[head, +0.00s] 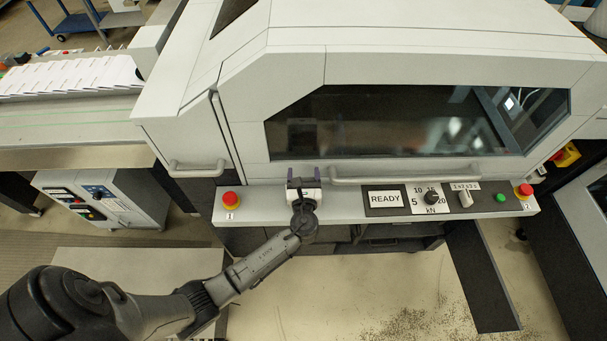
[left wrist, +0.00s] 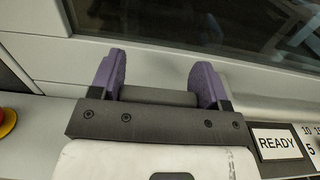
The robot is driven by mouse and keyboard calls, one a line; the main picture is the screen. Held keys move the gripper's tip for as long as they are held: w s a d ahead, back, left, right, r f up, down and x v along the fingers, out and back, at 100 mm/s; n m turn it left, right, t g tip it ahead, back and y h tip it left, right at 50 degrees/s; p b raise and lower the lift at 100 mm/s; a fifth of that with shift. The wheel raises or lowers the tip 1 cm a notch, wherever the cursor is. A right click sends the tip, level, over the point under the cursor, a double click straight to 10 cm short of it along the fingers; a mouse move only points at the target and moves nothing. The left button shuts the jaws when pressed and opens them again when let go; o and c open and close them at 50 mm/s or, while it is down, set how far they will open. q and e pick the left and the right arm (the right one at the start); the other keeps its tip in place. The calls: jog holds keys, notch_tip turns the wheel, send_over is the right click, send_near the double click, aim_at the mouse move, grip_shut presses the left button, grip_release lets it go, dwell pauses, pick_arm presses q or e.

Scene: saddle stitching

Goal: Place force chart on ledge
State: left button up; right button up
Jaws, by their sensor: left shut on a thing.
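My left gripper (head: 304,180) is over the machine's front ledge (head: 262,205), between the left red stop button and the READY plate. In the left wrist view its purple fingers (left wrist: 160,82) are apart, shut on a dark grey bar-like thing (left wrist: 160,97) that spans between them. I cannot tell whether this is the force chart. No chart is readable in either view. The ledge also shows in the left wrist view (left wrist: 45,135). The gripper hides part of it. My right gripper is not in view.
Red stop buttons sit at the ledge's left (head: 230,200) and right (head: 524,191). A READY plate (head: 385,199), a kN dial (head: 431,197) and a green button (head: 500,198) lie right of the gripper. The cover handle (head: 415,178) runs above. The ledge left of the gripper is clear.

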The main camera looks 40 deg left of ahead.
pick_arm(q)
jog(key=shift+f, duration=0.1)
jog(key=shift+f, duration=0.15)
jog(key=o, duration=1.2)
